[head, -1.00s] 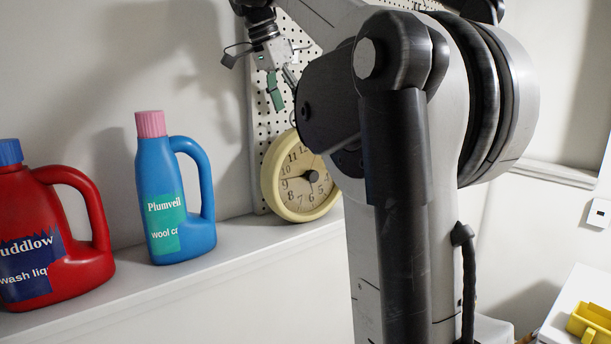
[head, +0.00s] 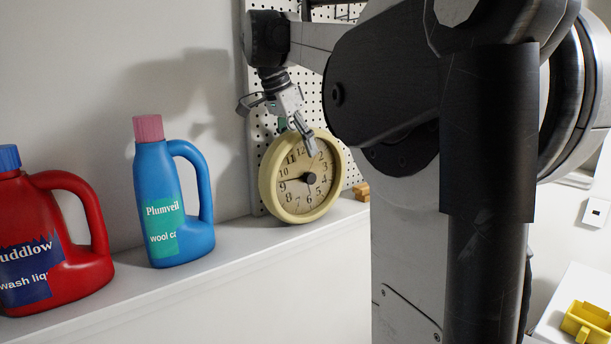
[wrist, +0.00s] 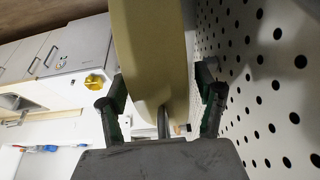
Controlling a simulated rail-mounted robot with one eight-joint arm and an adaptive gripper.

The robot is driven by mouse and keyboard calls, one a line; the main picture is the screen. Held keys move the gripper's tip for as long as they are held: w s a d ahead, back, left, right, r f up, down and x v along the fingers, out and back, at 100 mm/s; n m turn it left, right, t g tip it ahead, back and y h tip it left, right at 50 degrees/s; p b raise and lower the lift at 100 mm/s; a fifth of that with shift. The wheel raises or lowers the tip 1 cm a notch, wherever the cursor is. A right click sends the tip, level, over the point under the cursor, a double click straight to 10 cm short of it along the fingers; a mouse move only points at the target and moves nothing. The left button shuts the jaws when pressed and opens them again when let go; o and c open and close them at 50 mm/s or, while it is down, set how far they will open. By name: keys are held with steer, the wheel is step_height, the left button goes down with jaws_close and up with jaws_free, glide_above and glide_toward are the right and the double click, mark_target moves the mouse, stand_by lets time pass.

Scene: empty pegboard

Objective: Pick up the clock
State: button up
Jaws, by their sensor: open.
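The clock (head: 301,198) is round with a pale yellow rim and a beige face. It stands upright on the white ledge, leaning near the pegboard. My gripper (head: 297,130) is at the clock's top rim, pointing down, with one finger in front of the face and the other partly hidden behind the rim. In the wrist view the clock's yellow rim (wrist: 152,60) lies between the two open fingers of my gripper (wrist: 160,95). I cannot tell whether either finger touches it.
The pegboard (wrist: 270,75) is close beside one finger. A blue bottle (head: 170,225) and a red bottle (head: 50,245) stand left on the ledge (head: 240,245). A small wooden object (head: 362,191) sits right of the clock. A yellow object (head: 588,322) lies far right.

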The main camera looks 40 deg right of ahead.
steer(key=shift+c, duration=0.3)
jaws_close()
stand_by(0.5)
